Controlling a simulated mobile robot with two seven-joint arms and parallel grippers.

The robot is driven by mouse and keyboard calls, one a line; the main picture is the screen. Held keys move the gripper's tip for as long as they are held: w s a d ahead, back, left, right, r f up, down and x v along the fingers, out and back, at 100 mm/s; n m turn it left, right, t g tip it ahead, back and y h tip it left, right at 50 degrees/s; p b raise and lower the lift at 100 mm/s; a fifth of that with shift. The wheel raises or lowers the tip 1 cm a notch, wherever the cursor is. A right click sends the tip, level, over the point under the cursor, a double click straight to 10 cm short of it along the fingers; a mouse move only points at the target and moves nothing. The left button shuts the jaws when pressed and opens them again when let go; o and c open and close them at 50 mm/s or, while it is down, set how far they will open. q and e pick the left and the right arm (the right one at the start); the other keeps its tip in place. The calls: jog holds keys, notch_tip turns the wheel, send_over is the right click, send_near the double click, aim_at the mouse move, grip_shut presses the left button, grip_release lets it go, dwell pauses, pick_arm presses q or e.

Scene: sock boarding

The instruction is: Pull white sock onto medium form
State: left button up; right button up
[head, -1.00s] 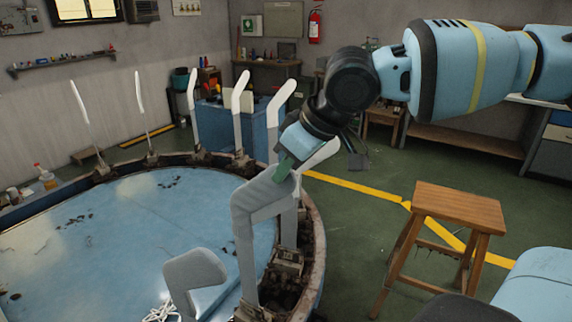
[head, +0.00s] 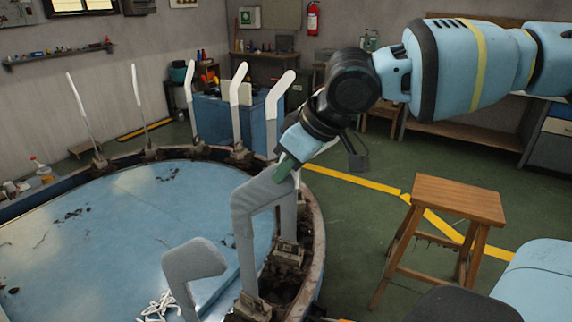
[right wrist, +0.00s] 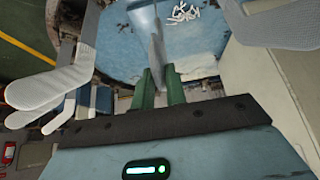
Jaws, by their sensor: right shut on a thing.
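My right gripper (head: 284,171) reaches down to the toe end of a grey foot-shaped form (head: 246,232) on the near right rim. Its green fingers (right wrist: 159,93) close around the grey piece between them, as the right wrist view shows. A sock cannot be told apart from the form there. Another grey form (head: 192,262) stands in front, and it also shows in the right wrist view (right wrist: 285,24). A white-topped form (right wrist: 58,86) shows at left in the right wrist view. My left gripper is not in view.
The forms stand around the rim (head: 312,262) of a round blue table. Several far forms have white tops, one (head: 280,92) behind my gripper. A white tangle or marking (head: 157,305) lies on the table. A wooden stool (head: 458,195) stands on the floor at right.

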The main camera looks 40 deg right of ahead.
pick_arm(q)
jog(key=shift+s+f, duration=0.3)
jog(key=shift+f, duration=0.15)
pick_arm(e)
jog(key=shift+f, duration=0.85)
jog(key=o, duration=0.8)
jog(key=shift+o, duration=0.2)
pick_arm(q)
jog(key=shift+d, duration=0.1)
